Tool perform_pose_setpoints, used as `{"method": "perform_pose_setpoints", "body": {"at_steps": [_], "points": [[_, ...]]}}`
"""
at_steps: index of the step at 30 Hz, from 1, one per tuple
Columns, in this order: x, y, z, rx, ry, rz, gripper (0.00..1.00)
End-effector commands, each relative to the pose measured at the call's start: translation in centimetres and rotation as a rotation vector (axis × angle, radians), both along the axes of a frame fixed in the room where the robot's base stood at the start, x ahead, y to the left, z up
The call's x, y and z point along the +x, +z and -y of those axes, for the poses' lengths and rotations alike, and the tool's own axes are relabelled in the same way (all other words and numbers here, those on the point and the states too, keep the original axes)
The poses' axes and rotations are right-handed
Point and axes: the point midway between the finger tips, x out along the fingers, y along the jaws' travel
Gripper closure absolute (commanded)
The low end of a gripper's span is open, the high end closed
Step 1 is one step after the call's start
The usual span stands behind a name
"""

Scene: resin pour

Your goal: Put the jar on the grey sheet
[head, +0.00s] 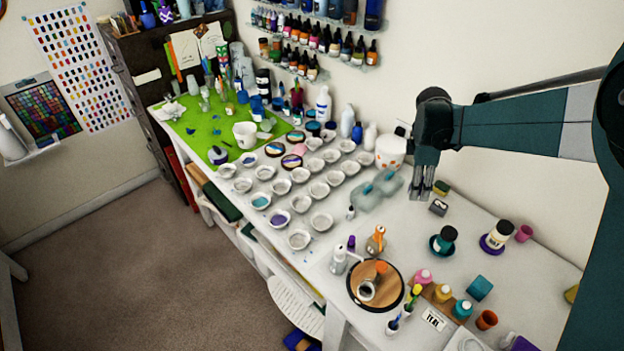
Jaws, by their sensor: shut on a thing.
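My gripper (421,192) hangs fingers down above the right part of the white table. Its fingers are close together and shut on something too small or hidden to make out. I cannot tell which container is the task's jar. A teal jar with a dark lid (443,240) and a pale jar with a dark lid (495,236) stand to the right of and below the gripper in the picture. No plainly grey sheet can be made out. A bright green sheet (187,124) lies on the table's far left end.
Rows of small white dishes (320,190) fill the middle of the table. Translucent blue-grey pieces (366,198) and a white spotted pot (390,152) are left of my gripper. A round wooden board (392,290) and several small bottles crowd the front. Bottle racks (315,35) line the wall.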

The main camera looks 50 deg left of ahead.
Motion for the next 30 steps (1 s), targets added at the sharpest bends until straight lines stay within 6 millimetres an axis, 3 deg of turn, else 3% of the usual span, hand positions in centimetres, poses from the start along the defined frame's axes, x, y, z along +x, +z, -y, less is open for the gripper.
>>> {"method": "perform_pose_setpoints", "body": {"at_steps": [1,6,18,24,30], "points": [[-0.7,-0.1,-1.7,0.000,0.012,0.000,0.79],[-3.0,-0.1,-6.7,0.000,0.040,0.000,0.79],[-9.5,-0.2,-17.4,0.000,0.104,0.001,0.79],[-11.7,-0.2,-20.3,-0.001,0.120,0.002,0.79],[-13.1,-0.2,-22.0,-0.001,0.132,0.002,0.79]]}}
